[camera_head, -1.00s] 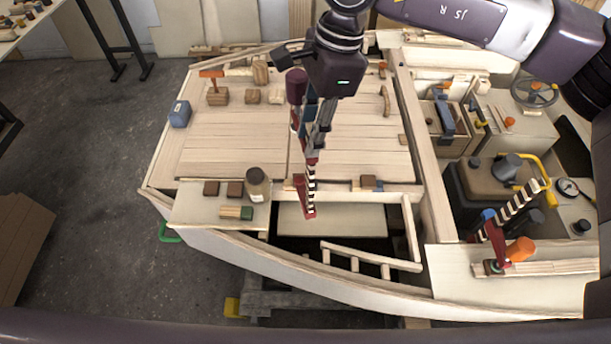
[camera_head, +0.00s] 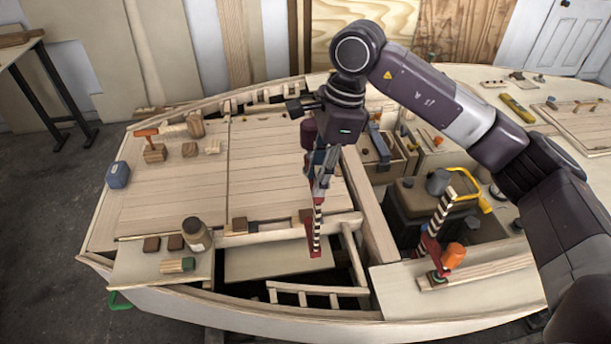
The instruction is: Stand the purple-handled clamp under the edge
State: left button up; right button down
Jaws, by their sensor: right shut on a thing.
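My right gripper (camera_head: 319,176) hangs over the hull, its fingers pointing down, and is shut on the purple-handled clamp. The clamp's dark purple handle (camera_head: 308,134) shows beside the gripper's left side. Its striped bar and red jaw (camera_head: 312,240) hang upright below the fingers, in front of the right part of the opening (camera_head: 338,278) at the deck's near edge. The fingers hide the clamp's middle. I cannot tell whether the jaw touches the edge (camera_head: 290,234). My left gripper is not in view.
An orange-handled clamp (camera_head: 453,256) stands on the near right ledge (camera_head: 400,290). A brown jar (camera_head: 196,234) and small blocks sit left of the opening. The deck's middle planks (camera_head: 180,195) are clear.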

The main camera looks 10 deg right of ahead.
aim_at(316, 216)
jog(key=shift+f+b, duration=0.3)
jog(key=shift+f, duration=0.3)
jog(key=b+x, duration=0.1)
jog(key=x, duration=0.2)
jog(key=d+b+x, duration=0.1)
jog(key=b+x, duration=0.1)
jog(key=x, duration=0.2)
jog(key=d+b+x, duration=0.1)
jog(key=b+x, duration=0.1)
jog(key=x, duration=0.2)
jog(key=shift+d+f, duration=0.15)
jog(key=shift+f, duration=0.6)
jog(key=shift+w+b, duration=0.15)
jog(key=shift+b, duration=0.2)
jog(key=shift+w, duration=0.25)
jog(key=shift+b, duration=0.9)
jog(key=shift+w, duration=0.15)
